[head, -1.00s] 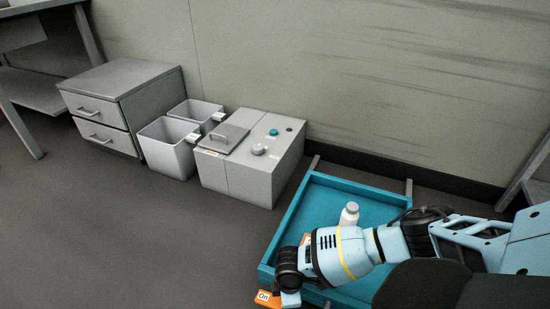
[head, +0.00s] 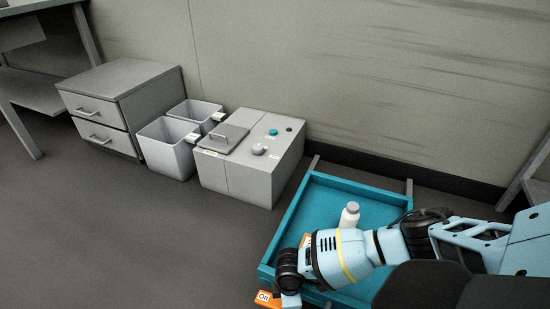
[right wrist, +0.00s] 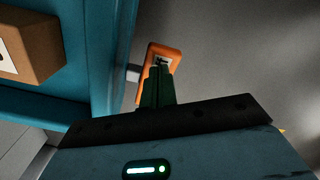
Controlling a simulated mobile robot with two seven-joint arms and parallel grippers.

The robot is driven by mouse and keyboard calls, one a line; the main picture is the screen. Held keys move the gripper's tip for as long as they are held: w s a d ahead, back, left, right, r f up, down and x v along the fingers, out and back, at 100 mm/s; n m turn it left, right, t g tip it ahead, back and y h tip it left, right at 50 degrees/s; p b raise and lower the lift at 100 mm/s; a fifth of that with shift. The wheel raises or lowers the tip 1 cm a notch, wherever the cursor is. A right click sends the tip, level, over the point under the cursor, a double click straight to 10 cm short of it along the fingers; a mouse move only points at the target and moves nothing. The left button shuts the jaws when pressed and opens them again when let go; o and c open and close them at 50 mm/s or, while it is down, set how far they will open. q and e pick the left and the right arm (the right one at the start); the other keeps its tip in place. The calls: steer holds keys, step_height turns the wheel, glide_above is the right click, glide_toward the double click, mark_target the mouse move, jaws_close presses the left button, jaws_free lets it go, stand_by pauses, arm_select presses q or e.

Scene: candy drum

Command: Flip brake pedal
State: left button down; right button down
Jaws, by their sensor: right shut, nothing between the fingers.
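The brake pedal is an orange block (head: 268,299) with a white label, at the near left outside edge of the blue cart; the label seems to read "Off". In the right wrist view the orange pedal (right wrist: 172,54) stands out from the cart's blue wall on a short grey mount. My right gripper (right wrist: 161,68) is shut and empty, its fingertips over or against the pedal's label; I cannot tell if they touch. In the head view my right arm comes in from the right and its wrist hides the fingers. My left gripper is not in view.
The blue cart (head: 297,215) holds a white bottle (head: 349,215) and a brown box (right wrist: 35,45). A grey machine (head: 256,180) with a lid and buttons, grey bins (head: 165,150) and a drawer cabinet (head: 150,90) stand along the wall. The floor at left is clear.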

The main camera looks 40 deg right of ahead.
steer(key=shift+f+b, duration=0.45)
steer(key=shift+f, duration=0.4)
stand_by(0.5)
steer(key=shift+r+p, duration=1.7)
steer(key=shift+r, duration=0.3)
steer(key=shift+r+p, duration=1.3)
steer(key=shift+r, duration=0.3)
steer(key=shift+f, duration=0.1)
